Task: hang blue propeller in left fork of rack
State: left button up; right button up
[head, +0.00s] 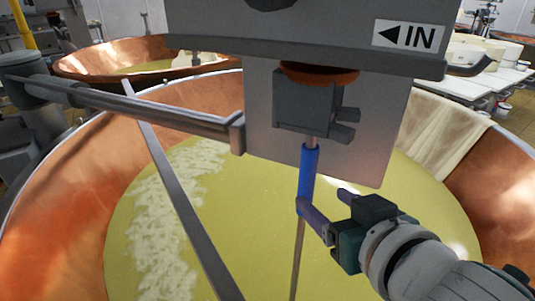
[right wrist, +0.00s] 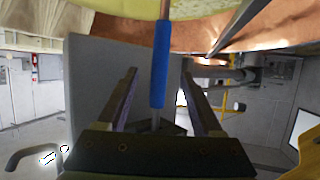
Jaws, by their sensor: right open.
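The blue propeller shows as a thin metal shaft with a blue sleeve (head: 308,174); the sleeve also shows in the right wrist view (right wrist: 159,65). The shaft runs upright from a dark grey fork block (head: 303,102) on the rack plate (head: 376,150) down towards the vat. An orange-brown disc (head: 320,73) sits on top of the block. I cannot tell whether this fork is the left one. My right gripper (head: 322,207) is open at the sleeve's lower end. In the right wrist view the sleeve shows between its two spread fingers. My left gripper is out of view.
A copper vat (head: 62,207) with yellow liquid and white curds lies below. A metal bar (head: 178,193) slants across it at left. A beam with an IN sign (head: 408,35) crosses the top. A second vat (head: 110,53) stands behind. Cloth (head: 446,130) drapes over the right rim.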

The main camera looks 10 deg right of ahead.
aim_at(309, 190)
jog(key=b+x, duration=0.4)
jog(key=x, duration=0.2)
jog(key=shift+w+f, duration=0.3)
jog(key=shift+w+a+f+b, duration=0.15)
jog(key=shift+w+b, duration=0.2)
jog(key=shift+w, duration=0.3)
grip_shut()
dwell(0.6)
